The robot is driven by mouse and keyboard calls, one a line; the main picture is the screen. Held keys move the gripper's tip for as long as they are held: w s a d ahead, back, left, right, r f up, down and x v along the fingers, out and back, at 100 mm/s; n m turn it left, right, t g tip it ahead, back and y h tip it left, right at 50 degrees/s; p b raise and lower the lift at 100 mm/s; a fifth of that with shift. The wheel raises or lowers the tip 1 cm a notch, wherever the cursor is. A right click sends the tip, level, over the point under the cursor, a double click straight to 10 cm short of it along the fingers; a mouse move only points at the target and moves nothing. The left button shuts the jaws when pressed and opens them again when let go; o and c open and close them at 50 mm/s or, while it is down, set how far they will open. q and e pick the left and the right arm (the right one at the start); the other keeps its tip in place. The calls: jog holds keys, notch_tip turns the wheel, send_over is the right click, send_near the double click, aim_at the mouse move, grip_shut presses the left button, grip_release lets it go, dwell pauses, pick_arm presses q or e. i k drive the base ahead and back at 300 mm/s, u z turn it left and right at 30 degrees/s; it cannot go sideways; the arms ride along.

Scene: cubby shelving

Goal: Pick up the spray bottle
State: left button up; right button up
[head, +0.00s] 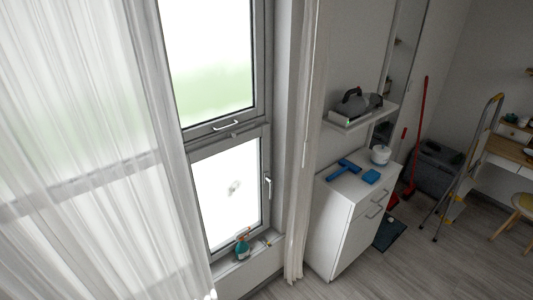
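The spray bottle (242,247) is small, with a teal body and a reddish top. It stands upright on the window sill (228,267), in front of the lower window pane, at the lower middle of the head view. Neither of my grippers shows in the head view. No hand is seen touching the bottle.
A sheer curtain (85,150) hangs left of the bottle, and another curtain (297,150) hangs to its right. A white cabinet (335,225) stands further right with a blue squeegee (343,169) on top. A shelf (360,117) is above it. Floor (430,270) is clear at lower right.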

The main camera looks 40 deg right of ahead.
aim_at(242, 250)
jog(key=z, duration=0.9)
jog(key=k, duration=0.25)
jog(key=z, duration=0.7)
jog(key=i, duration=0.4)
jog(key=z, duration=0.05)
